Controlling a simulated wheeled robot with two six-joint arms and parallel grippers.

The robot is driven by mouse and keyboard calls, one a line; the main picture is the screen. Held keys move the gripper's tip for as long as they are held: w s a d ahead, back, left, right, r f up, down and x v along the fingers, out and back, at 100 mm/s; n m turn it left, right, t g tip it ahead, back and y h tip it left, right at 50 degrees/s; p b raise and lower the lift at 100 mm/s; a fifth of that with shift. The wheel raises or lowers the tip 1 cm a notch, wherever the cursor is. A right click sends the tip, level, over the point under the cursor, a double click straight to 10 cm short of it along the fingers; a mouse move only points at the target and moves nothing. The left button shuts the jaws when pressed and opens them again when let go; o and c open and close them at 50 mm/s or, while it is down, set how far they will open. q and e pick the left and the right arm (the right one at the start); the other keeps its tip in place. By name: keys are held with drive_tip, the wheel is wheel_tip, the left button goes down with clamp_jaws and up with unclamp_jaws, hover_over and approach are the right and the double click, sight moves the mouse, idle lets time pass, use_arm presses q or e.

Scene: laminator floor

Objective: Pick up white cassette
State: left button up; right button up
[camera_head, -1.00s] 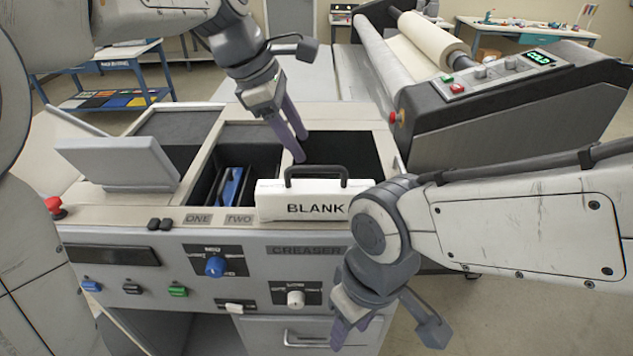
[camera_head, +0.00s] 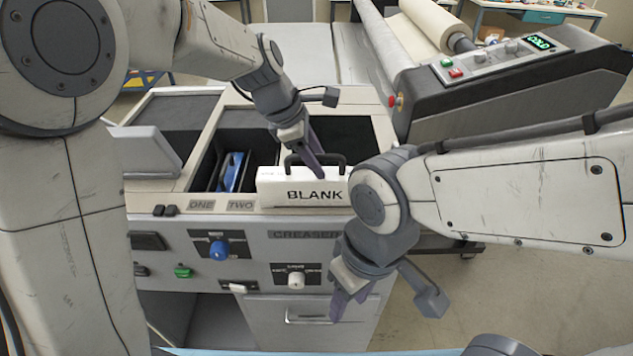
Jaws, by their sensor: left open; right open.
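The white cassette (camera_head: 272,188), marked BLANK and with a dark handle (camera_head: 292,160), stands upright at the front edge of the right bay of the creaser cabinet. My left gripper (camera_head: 314,164) is open and points down at the cassette's handle, its fingers overlapping the handle in the picture. I cannot tell whether they touch it. My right gripper (camera_head: 350,304) is open and empty, low in front of the cabinet. My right arm hides the cassette's right end.
A blue cassette (camera_head: 231,174) sits in the middle bay. The laminator (camera_head: 510,95) with its roll stands behind right. A grey lid (camera_head: 146,152) stands at the left. Knobs (camera_head: 219,249) and buttons line the cabinet front (camera_head: 260,262).

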use_arm(q)
clamp_jaws()
drive_tip(key=shift+r, duration=0.15)
idle(1.2)
